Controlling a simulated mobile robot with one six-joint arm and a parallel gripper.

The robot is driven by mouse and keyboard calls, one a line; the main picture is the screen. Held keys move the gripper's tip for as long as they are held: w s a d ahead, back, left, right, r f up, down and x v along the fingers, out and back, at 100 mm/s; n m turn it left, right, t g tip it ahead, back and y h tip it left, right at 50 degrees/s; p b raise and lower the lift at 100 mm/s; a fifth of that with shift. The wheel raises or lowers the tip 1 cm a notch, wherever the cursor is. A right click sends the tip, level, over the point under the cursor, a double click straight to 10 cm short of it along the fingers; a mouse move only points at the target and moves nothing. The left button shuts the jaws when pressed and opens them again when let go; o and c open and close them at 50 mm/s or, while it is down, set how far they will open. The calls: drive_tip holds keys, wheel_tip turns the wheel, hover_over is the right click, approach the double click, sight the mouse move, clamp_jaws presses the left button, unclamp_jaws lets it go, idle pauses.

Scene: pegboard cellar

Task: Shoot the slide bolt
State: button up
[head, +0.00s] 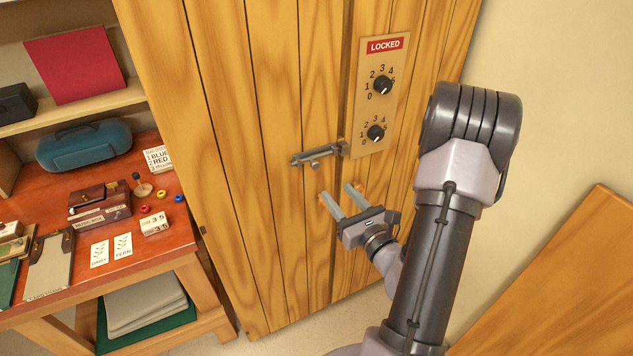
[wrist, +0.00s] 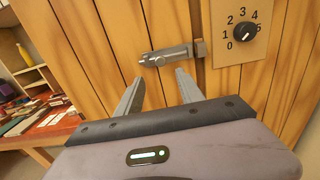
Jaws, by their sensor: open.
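The slide bolt (head: 318,155) is a grey metal bolt lying level across the wooden door (head: 285,220), with a small knob on its underside. Its right end meets the keeper at the gap beside the dial panel; I cannot tell how far the bar goes in. The bolt also shows in the wrist view (wrist: 166,56), ahead of the fingertips. My gripper (head: 340,190) is open and empty, just below the bolt and apart from it. In the wrist view my gripper (wrist: 161,80) has its two fingers spread below the bolt, the knob between their lines.
A panel (head: 378,108) with a red LOCKED sign (head: 384,46) and two numbered dials is right of the bolt. A red-brown table (head: 120,262) with cards, boxes and small coloured rings stands at left. A wooden surface (head: 570,290) is at lower right.

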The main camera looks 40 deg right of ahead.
sight(317, 166)
drive_tip(key=b+x, duration=0.1)
drive_tip(key=x, duration=0.8)
drive_tip(key=shift+w, duration=0.15)
drive_tip(key=shift+x, duration=0.75)
drive_tip(key=shift+d, duration=0.1)
clamp_jaws()
